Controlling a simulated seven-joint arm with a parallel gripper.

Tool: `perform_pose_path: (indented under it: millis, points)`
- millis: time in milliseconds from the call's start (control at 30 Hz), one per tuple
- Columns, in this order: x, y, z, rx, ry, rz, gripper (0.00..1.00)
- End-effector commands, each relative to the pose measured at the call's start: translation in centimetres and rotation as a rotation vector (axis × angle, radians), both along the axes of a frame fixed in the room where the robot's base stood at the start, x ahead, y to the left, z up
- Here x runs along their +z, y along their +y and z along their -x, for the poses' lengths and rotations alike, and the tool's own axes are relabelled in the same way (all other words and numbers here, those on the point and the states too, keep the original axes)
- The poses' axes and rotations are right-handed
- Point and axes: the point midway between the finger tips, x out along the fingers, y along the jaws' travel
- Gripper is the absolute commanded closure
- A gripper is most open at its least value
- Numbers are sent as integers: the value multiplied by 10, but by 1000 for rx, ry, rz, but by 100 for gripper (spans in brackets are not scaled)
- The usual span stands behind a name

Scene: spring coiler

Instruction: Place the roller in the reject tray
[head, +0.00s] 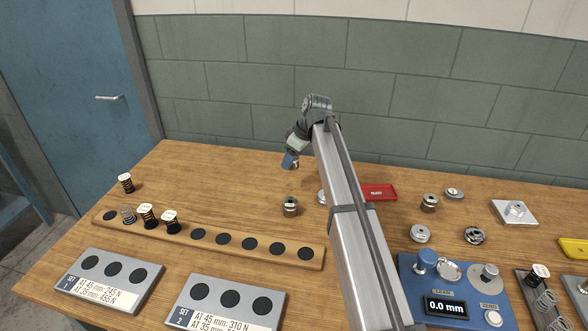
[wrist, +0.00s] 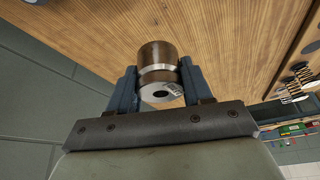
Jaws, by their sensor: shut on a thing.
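My gripper (head: 291,161) is over the back of the wooden table, left of my arm. In the wrist view its two blue fingers are shut on a steel roller (wrist: 157,52) with a darker brownish far section and a bored near end face. In the head view the fingers hide most of that roller. The red reject tray (head: 380,192) lies flat on the table, right of my gripper and just beyond my arm.
Another metal part (head: 290,207) stands in front of my gripper; one more is partly behind my arm. Several metal parts, such as one knurled piece (head: 429,203), stand right of the arm. A blue gauge (head: 408,285) is at front right, a wooden spring rack (head: 312,257) at left.

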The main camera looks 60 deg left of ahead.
Motion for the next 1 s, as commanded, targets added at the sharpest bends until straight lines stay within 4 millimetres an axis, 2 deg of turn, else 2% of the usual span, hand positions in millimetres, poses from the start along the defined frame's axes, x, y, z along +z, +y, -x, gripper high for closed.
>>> perform_pose_path:
  millis: [100,267,367,433,567,700,1000]
  points:
    - [11,1,0,0,0,-2,98]
    - [15,-3,-9,-11,0,-1,98]
    - [16,-12,-30,-35,0,-1,98]
    - [17,-22,-50,-59,0,-1,98]
    - [20,-50,-96,-115,0,-1,98]
    - [23,-87,-137,-174,0,-1,98]
    - [23,-160,-195,-329,0,-2,98]
